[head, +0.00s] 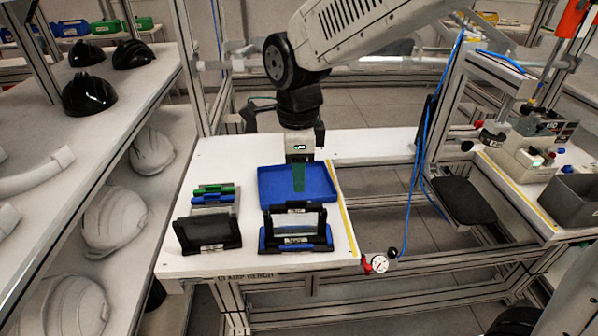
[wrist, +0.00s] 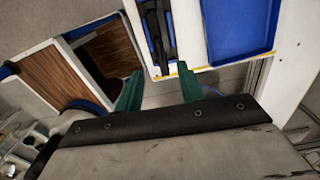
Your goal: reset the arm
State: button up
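My arm reaches over the white workbench (head: 206,262) from the top of the head view. My gripper (head: 299,178) hangs down in front of or above the blue tray (head: 330,183); the exact height is hard to tell. In the wrist view the two green fingers of my gripper (wrist: 158,82) stand well apart with nothing between them, so it is open and empty. The blue tray also shows in the wrist view (wrist: 240,30), at the upper right, and looks empty.
Black-and-blue clamp frames (head: 296,246) and a black frame (head: 207,232) stand on the bench's front. A shelf with black helmet shells (head: 88,95) and white shells (head: 115,215) is at left.

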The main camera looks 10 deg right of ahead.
jog(key=shift+s+n, duration=0.1)
jog(key=shift+n, duration=0.7)
jog(key=s+d+r+n, duration=0.2)
jog(key=s+d+n, duration=0.6)
jog(key=s+d, duration=0.1)
jog(key=s+d+r+n+t, duration=0.1)
jog(key=s+d+r+n, duration=0.2)
jog(key=s+d+n, duration=0.6)
jog(key=shift+s+d+r, duration=0.3)
jog(key=shift+s+d, duration=0.35)
jog(key=shift+d, duration=0.6)
